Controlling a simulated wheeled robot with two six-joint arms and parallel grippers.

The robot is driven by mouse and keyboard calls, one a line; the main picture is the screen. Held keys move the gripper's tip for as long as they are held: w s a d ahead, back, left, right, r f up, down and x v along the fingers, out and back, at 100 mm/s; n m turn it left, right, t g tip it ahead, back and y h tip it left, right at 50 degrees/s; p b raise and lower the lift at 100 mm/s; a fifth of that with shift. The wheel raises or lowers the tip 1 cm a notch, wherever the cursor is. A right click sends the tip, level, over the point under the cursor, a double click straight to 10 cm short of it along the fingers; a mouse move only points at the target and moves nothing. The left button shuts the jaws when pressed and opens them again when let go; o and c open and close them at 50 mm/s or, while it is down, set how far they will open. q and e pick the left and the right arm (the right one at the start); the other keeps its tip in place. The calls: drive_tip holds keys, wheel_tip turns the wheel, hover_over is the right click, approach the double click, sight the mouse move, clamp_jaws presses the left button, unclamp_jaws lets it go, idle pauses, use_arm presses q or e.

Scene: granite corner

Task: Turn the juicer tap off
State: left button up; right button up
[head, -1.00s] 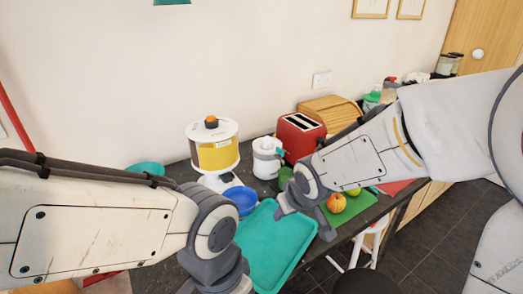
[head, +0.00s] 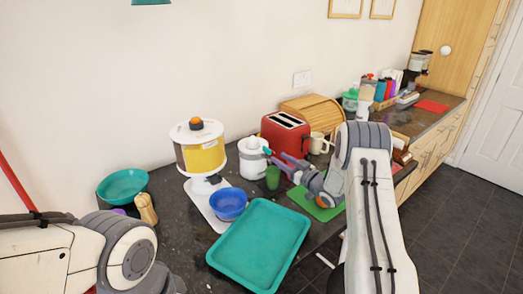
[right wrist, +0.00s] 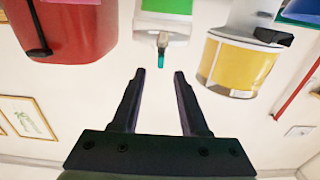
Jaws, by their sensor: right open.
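The white juicer (head: 252,163) stands on the dark counter between the yellow drink dispenser and the red toaster. Its tap has a small teal lever (head: 267,151), which also shows in the right wrist view (right wrist: 161,58). A green cup (head: 272,178) stands below the tap. My right gripper (head: 279,159) is just right of the tap, pointing at it. In the right wrist view its dark fingers (right wrist: 160,74) are apart and empty, with the lever ahead of the gap between them. I cannot tell whether they touch it. My left gripper is out of view; only my left arm shows.
The yellow dispenser (head: 202,153) is left of the juicer, the red toaster (head: 285,136) behind right. A blue bowl (head: 228,205), a teal tray (head: 258,245) and a green board (head: 318,207) lie in front. A beige mug (head: 318,144) is near my right arm.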

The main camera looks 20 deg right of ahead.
sight(267, 148)
drive_tip(key=p+x, duration=0.2)
drive_tip(key=x, duration=0.6)
drive_tip(key=shift+w+a, duration=0.15)
drive_tip(key=shift+w, duration=0.15)
drive_tip(key=shift+c, duration=0.3)
clamp_jaws()
